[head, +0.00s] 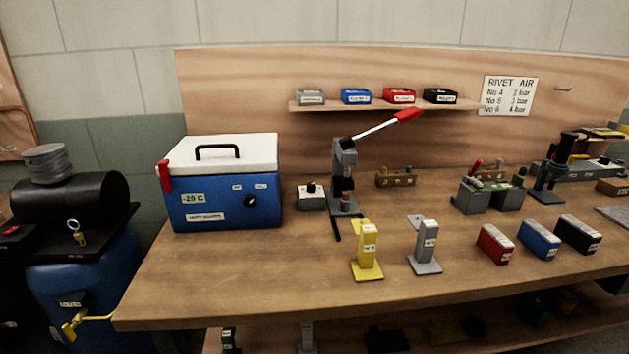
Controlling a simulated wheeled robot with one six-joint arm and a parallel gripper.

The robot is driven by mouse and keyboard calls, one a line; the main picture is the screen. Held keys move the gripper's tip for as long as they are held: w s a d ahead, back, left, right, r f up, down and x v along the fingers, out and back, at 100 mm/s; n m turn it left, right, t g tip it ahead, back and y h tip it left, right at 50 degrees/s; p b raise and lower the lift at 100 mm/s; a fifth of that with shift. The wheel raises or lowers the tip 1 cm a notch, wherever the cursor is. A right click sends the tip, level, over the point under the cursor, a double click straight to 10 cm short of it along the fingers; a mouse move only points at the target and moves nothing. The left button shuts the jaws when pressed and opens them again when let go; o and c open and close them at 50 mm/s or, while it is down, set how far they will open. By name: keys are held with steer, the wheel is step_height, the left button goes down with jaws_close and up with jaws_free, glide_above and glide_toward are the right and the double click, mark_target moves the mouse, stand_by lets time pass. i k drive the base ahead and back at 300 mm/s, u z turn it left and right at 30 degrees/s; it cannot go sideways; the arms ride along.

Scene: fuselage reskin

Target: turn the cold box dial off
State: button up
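The cold box (222,205) is a blue box with a white lid (225,153) and a black handle, at the left end of the workbench. The lid is shut. Its dial (249,201) is a small dark round knob on the right part of the front face. Small white labels sit above the dial, too small to read surely. The dial's exact pointing is too small to tell. My gripper is not in view.
The workbench (290,285) holds a lever press (344,175), a yellow stand (367,250), a grey stand (426,247) and red, blue and black blocks to the right. A blue tank (90,285) stands left. Bench space before the cold box is clear.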

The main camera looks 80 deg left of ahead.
mark_target(250, 199)
steer(key=k, duration=1.1)
steer(key=u, duration=2.4)
steer(key=i, duration=0.5)
steer(key=u, duration=1.1)
steer(key=k, duration=0.7)
steer(key=z, duration=0.65)
steer(key=i, duration=0.45)
steer(key=z, duration=0.05)
